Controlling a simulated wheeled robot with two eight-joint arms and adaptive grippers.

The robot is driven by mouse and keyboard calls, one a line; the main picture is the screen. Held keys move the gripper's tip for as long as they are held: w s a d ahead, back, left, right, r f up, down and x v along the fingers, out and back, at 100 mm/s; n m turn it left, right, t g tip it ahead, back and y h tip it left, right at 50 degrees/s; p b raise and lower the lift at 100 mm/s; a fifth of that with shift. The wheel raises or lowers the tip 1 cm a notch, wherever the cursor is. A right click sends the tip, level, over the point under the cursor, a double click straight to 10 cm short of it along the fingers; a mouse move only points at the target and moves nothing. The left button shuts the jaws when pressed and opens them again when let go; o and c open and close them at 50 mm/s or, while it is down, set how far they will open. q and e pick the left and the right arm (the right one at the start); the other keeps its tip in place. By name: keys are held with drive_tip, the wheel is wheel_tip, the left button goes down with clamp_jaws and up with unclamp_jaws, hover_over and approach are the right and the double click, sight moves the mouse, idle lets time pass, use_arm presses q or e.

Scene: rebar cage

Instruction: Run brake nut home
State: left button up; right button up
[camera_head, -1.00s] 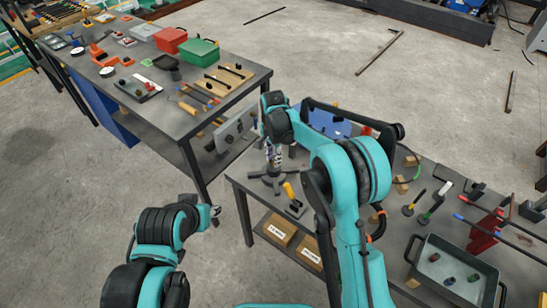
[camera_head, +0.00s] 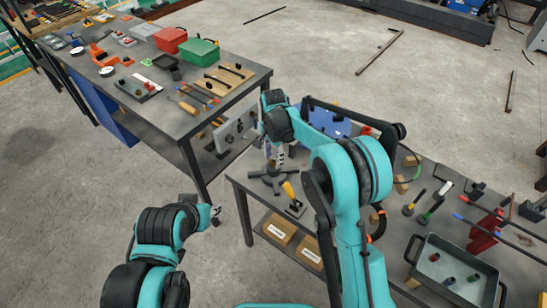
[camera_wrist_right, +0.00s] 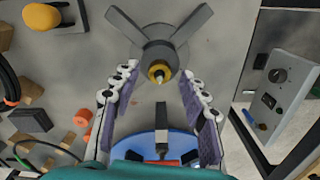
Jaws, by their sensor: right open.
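In the head view the hub (camera_head: 262,176) shows near the bench's left end, and the nut is hidden there. My right gripper (camera_head: 273,157) points down just over the hub. In the right wrist view the fingers of this gripper (camera_wrist_right: 158,74) are spread, one on each side of the nut, with gaps visible. My left gripper (camera_head: 214,212) hangs clear of the benches at lower left; its jaws are too small to read.
A yellow-handled clamp (camera_head: 291,195) stands close beside the hub. A blue round object (camera_head: 325,122) is behind the right gripper. A grey tray (camera_head: 455,262) with small parts lies at the bench's right. Another table (camera_head: 150,118) with boxes and tools stands at upper left.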

sight(274, 160)
wheel_tip(274, 160, up, 12)
drive_tip(key=shift+f, duration=0.25)
idle(0.4)
drive_tip(key=s+d+r+n+t, duration=0.35)
drive_tip(key=s+d+r, duration=0.35)
drive_tip(key=s+d, duration=0.45)
drive_tip(key=s+d+f+n+t, duration=0.2)
drive_tip(key=s+d+f+n, duration=0.1)
drive_tip(key=s, duration=0.5)
drive_tip(key=s+d+f+n+t+b, duration=0.1)
drive_tip(key=s+d+f+n, duration=0.2)
drive_tip(key=s, duration=0.5)
drive_tip(key=shift+s+d+f+t, duration=0.25)
drive_tip(key=shift+d+f+t, duration=0.1)
drive_tip(key=shift+d, duration=0.25)
